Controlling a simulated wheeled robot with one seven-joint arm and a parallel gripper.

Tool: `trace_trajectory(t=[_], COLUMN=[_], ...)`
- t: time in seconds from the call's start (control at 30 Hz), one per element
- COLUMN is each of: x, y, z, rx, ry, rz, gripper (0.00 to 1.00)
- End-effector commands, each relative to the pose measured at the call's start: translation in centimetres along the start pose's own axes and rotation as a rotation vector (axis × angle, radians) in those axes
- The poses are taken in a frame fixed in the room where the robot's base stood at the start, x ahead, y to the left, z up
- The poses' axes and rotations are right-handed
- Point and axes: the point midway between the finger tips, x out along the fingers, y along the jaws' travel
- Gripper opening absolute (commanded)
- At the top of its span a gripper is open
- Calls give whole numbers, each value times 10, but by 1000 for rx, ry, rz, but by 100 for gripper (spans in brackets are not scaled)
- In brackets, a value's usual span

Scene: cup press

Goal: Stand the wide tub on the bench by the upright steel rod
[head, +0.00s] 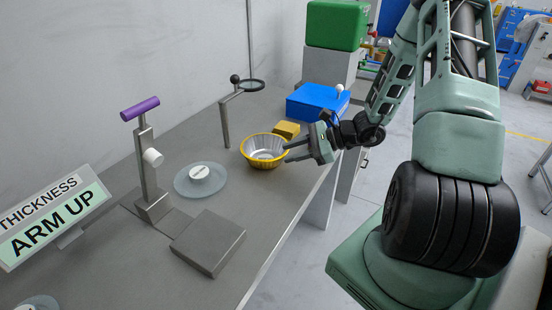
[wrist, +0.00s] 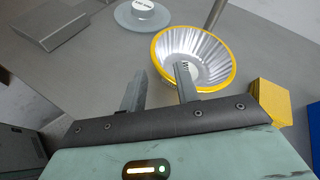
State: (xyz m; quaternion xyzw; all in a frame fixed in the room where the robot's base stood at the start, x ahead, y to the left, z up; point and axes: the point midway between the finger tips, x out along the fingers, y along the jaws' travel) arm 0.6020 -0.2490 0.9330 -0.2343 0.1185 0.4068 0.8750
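The wide tub (head: 256,139) has a yellow rim and a ribbed silver inside. It looks upright on the bench, just right of the upright steel rod (head: 225,125) and apart from it. In the wrist view, the tub (wrist: 211,60) is ahead of my gripper and the lower part of the rod (wrist: 215,14) is behind it. My gripper (head: 288,151) is at the tub's right side, with a gap between its fingers. In the wrist view, one finger overlaps the tub's inside and the other is outside its left rim. I cannot tell whether either touches.
A yellow block (head: 287,129) lies close behind the tub, and a blue box (head: 315,102) further back. A glass disc with a white weight (head: 199,174), a purple-handled stand (head: 149,175) and a grey slab (head: 208,243) are to the left. The bench's edge (head: 290,233) runs below my gripper.

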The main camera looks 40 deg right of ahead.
Motion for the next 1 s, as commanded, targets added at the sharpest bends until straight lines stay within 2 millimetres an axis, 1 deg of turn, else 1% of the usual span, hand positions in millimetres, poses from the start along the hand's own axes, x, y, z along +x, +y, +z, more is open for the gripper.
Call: trace_trajectory(t=[0.03, 0.1, 0.27, 0.37, 0.47, 0.57, 0.6, 0.67, 0.7, 0.83, 0.9, 0.97, 1.0], x=[-10, -21, -37, -34, -15, 13, 24, 36, 42, 52, 52, 50, 48], y=[-1, 0, 0, 3, 18, 47, 63, 88, 105, 158, 185, 206, 218], z=[-1, -1, 0, 8, 32, 71, 88, 110, 124, 161, 177, 189, 197], rx=[-1, -1, 0, -23, -107, -260, -337, -461, -545, -837, -1003, -1155, -1259], ry=[2, 2, 1, -3, -10, -19, -23, -28, -30, -43, -52, -63, -70], rz=[-4, -2, -1, 32, 147, 341, 431, 567, 652, 910, 1034, 1132, 1190], gripper=[31, 31, 31, 31, 31, 31, 31, 31, 31, 31, 31, 31, 31])
